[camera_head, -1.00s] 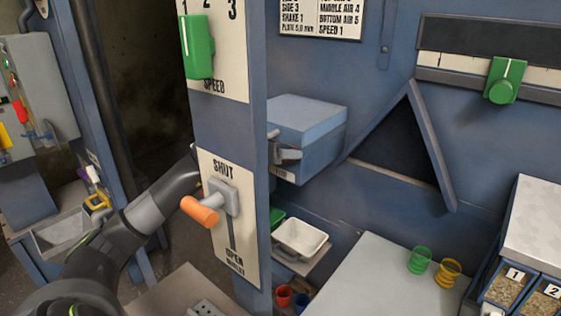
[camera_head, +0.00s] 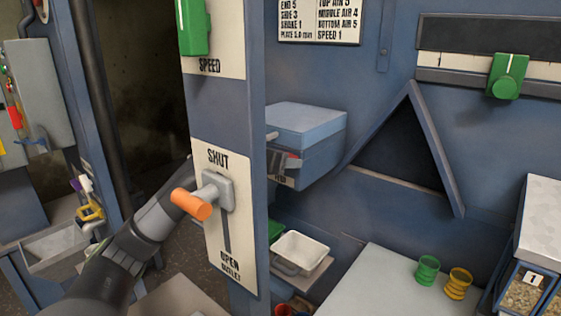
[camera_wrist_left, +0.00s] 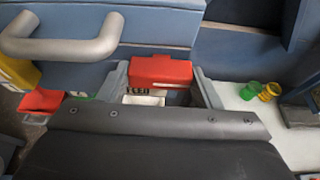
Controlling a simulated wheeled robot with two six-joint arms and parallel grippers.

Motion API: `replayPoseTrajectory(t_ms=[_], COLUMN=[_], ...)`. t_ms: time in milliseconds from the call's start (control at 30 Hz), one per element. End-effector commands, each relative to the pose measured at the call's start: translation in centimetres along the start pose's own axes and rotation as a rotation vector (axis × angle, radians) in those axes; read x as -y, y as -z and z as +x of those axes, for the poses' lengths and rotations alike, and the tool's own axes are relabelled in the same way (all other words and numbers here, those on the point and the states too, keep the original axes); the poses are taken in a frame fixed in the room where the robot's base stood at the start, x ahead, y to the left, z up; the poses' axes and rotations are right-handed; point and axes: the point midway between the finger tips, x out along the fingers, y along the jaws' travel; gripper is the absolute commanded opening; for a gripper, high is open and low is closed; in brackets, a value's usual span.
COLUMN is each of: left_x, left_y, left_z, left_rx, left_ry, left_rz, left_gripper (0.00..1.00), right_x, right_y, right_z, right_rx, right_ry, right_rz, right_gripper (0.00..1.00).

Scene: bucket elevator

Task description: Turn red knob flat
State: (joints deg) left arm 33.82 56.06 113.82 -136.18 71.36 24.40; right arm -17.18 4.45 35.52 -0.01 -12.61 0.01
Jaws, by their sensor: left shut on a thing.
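The red knob (camera_wrist_left: 160,71) is a wide red block in the left wrist view, with its long side running across the picture. In the head view a small red part of it (camera_head: 293,157) shows at the front of the blue box, by a partly hidden label. My left gripper (camera_wrist_left: 162,82) is shut on the knob, with a grey finger at each side. In the head view the gripper (camera_head: 281,163) is partly hidden by the blue post, and my left arm passes behind it. My right gripper is not in view.
The post carries an orange-handled lever (camera_head: 192,204) near SHUT, close to my arm. A blue box (camera_head: 306,130) and a white tray (camera_head: 300,251) are beyond it. Green (camera_head: 428,271) and yellow (camera_head: 459,281) cups stand on the grey table (camera_head: 385,275). A grey bar handle (camera_wrist_left: 65,45) is near the wrist camera.

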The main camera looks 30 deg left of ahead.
Motion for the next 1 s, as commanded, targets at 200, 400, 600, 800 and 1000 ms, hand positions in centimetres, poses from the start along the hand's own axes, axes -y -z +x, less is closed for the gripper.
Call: replayPoseTrajectory(t_ms=[200,400,600,800,1000], left_x=[-0.05,-0.04,-0.02,-0.01,-0.05], left_y=[0.02,0.02,0.02,0.01,-0.17], left_z=[0.00,0.00,0.00,0.00,-0.09], left_rx=[-0.001,-0.001,-0.001,0.000,-0.002], left_ry=[-0.002,-0.001,-0.001,0.000,0.009], left_rz=[0.004,0.003,0.002,0.001,-0.021], left_gripper=[0.35,0.79,0.80,0.80,0.80], right_x=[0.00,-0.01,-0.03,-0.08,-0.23], right_y=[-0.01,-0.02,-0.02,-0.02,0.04], right_z=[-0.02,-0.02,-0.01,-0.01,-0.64], right_rx=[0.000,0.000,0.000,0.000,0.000], right_ry=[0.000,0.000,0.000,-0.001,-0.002], right_rz=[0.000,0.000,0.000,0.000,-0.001], right_gripper=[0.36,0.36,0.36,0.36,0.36])
